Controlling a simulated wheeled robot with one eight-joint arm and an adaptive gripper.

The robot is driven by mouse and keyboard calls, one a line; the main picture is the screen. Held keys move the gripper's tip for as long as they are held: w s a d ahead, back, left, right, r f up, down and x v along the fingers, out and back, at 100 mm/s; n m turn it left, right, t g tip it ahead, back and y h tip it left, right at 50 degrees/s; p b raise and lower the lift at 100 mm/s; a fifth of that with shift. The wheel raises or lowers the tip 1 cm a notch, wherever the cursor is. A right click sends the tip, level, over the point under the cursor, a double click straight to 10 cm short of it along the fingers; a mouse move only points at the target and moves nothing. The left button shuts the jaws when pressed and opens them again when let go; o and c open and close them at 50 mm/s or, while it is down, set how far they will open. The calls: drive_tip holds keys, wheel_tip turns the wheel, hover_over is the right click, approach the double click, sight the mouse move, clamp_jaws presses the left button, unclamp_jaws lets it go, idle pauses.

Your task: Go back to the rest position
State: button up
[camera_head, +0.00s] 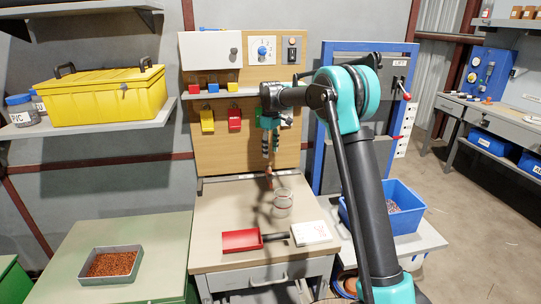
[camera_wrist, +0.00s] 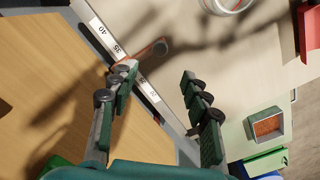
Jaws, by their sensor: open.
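My gripper (camera_head: 269,158) hangs downward above the back of the wooden workbench (camera_head: 225,205), in front of the wooden tool panel. In the wrist view my gripper (camera_wrist: 156,76) has its two green fingers spread apart, with nothing between them. A copper-brown piece (camera_wrist: 152,50) shows beside the left fingertip, over a ruler strip (camera_wrist: 118,52); I cannot tell whether they touch. In the head view a reddish piece (camera_head: 269,179) shows just below the fingers.
A tray of copper granules (camera_head: 83,278) sits on the green table at left. A blue bin (camera_head: 415,218) is at right. A yellow toolbox (camera_head: 107,97) sits on a shelf.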

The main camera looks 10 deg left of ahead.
drive_tip(key=s+d+m+t, duration=0.2)
drive_tip(key=s+d+m, duration=0.4)
drive_tip(key=s+d, duration=1.2)
drive_tip(key=s+d+f+m+t, duration=0.1)
drive_tip(key=s+d+f+m, duration=0.2)
drive_tip(key=s, duration=0.8)
drive_tip(key=s+d+f+m+t, duration=0.1)
drive_tip(key=s+d+f+m, duration=0.2)
drive_tip(key=s+d+f, duration=0.5)
drive_tip(key=s, duration=0.4)
drive_tip(key=shift+d+f, duration=0.15)
drive_tip(key=shift+f, duration=0.05)
drive_tip(key=shift+w, duration=0.1)
